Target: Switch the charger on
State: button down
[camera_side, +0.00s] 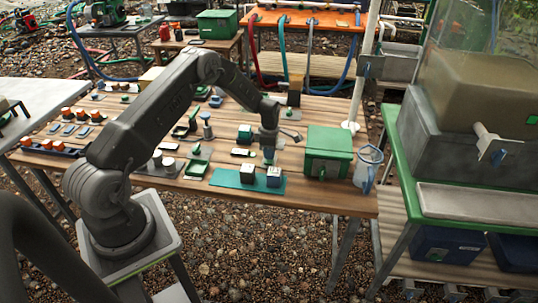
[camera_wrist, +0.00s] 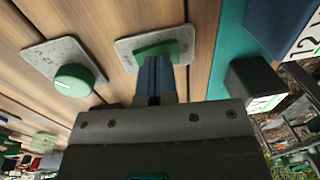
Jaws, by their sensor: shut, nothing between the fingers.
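My gripper (camera_wrist: 156,66) is shut and empty, its blue fingertips together. In the wrist view they are at the near edge of a green rocker switch (camera_wrist: 166,48) on a pale grey plate and hide part of it; I cannot tell whether they touch it. No label shows that this is the charger's switch, and its on or off position is unclear. A round green knob (camera_wrist: 73,81) on another grey plate lies to the left. In the side view my gripper (camera_side: 269,156) points down just behind the teal mat.
Two small blocks with white tops, the left (camera_side: 247,172) and the right (camera_side: 274,176), stand on the teal mat (camera_side: 222,178). A green box (camera_side: 328,153) and a clear jug (camera_side: 367,165) stand to the right. Many small items crowd the wooden table to the left.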

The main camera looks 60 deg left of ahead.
notch_tip(320, 180, up, 14)
jog(key=s+d, duration=0.1)
jog(key=shift+s+d, duration=0.2)
dwell(0.3)
notch_tip(320, 180, up, 10)
jog(key=m+t, duration=0.1)
jog(key=m, duration=0.5)
send_over(269, 163)
jog(key=s+d, duration=0.3)
jog(key=d, duration=0.3)
jog(key=s+d+r+m+t+y, duration=0.1)
jog(key=s+d+r+m+t, duration=0.1)
jog(key=s+d+r+m, duration=0.5)
jog(key=s+d+r+m+t, duration=0.1)
jog(key=s+d+r+m, duration=0.1)
jog(key=s+d+m, duration=0.2)
jog(key=s+d+r+m+t, duration=0.2)
jog(key=s+d+m, duration=0.1)
jog(key=s+m, duration=0.7)
jog(key=s, duration=0.3)
jog(key=shift+s+d+r, duration=0.35)
jog(key=shift+s+d, duration=0.05)
